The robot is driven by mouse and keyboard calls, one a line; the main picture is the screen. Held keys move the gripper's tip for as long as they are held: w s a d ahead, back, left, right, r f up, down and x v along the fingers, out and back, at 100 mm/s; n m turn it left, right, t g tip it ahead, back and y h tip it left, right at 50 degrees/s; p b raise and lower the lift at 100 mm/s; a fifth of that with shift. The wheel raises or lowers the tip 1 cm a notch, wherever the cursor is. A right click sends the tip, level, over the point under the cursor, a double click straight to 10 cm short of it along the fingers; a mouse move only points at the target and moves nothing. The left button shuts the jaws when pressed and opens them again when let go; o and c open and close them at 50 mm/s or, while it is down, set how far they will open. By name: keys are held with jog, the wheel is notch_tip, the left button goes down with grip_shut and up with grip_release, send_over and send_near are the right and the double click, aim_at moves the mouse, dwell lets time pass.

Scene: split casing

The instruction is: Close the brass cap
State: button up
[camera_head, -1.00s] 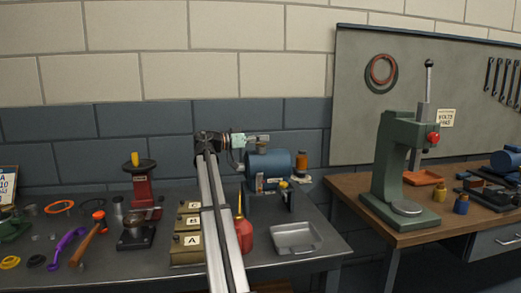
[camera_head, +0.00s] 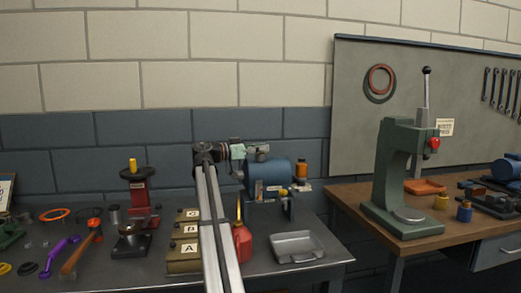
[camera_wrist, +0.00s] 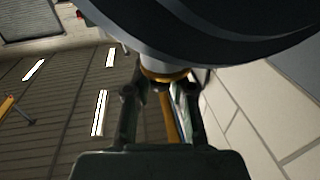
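The blue casing (camera_head: 268,173) stands at the back of the grey bench in the head view. A small yellow, brass-like part (camera_head: 283,191) shows low on its front; I cannot tell if it is the brass cap. My gripper (camera_head: 262,153) is above the casing's top, close to it. In the wrist view my gripper (camera_wrist: 160,92) has its two fingers apart. A brass ring (camera_wrist: 164,75) on a pale neck lies just beyond the fingertips, below a large dark round body (camera_wrist: 220,25). A brass-coloured rod shows between the fingers. Contact is unclear.
A red oil can (camera_head: 242,242) and boxes marked with letters (camera_head: 186,247) stand in front of the casing. A grey metal tray (camera_head: 297,246) is to the right. An orange-brown cylinder (camera_head: 301,171) is beside the casing. A green press (camera_head: 391,180) stands on the wooden bench.

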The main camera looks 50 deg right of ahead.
jog(key=shift+o, duration=0.7)
jog(key=shift+a, duration=0.1)
jog(key=v, duration=1.1)
jog(key=shift+w+a, duration=0.25)
jog(key=shift+a, duration=0.1)
